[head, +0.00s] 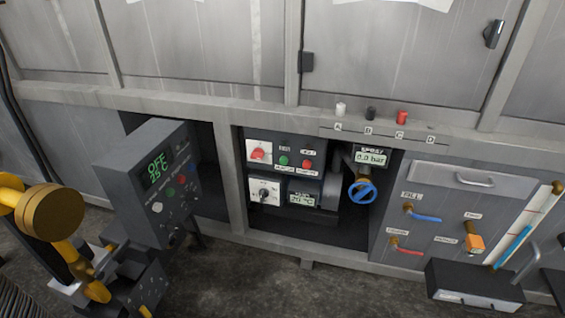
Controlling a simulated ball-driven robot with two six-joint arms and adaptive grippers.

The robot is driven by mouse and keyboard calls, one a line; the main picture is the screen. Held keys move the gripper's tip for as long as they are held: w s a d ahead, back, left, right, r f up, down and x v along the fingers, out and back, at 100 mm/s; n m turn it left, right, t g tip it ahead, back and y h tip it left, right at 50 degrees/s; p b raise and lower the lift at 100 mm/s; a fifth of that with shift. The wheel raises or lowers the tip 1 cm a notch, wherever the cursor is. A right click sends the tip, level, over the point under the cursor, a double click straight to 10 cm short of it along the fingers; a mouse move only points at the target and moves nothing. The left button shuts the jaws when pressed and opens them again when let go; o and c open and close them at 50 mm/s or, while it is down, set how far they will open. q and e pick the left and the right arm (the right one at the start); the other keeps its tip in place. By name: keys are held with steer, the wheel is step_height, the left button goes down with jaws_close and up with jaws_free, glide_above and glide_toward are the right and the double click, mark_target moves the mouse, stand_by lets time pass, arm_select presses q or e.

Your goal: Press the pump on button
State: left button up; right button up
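A pump panel (272,142) sits in the recess at the middle of the grey machine. It carries a green button (283,160), a red button (307,164) and a red rotary switch (258,151) on a white plate. The labels are too small to read, so I cannot confirm from lettering which button is pump on; nothing covers either one. My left gripper (138,285) is at the lower left, dark and partly cut off by the frame edge, well apart from the panel. Its finger opening is unclear. My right gripper is not identifiable in view.
A dark control box (128,182) with an "OFF 25 C" display protrudes between my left arm and the recess. A blue valve wheel (353,186) and a 0.0 bar display (371,157) are right of the panel. A black drawer-like box (470,283) juts out at lower right.

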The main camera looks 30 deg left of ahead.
arm_select(q)
jaws_close()
stand_by(0.4)
stand_by(0.9)
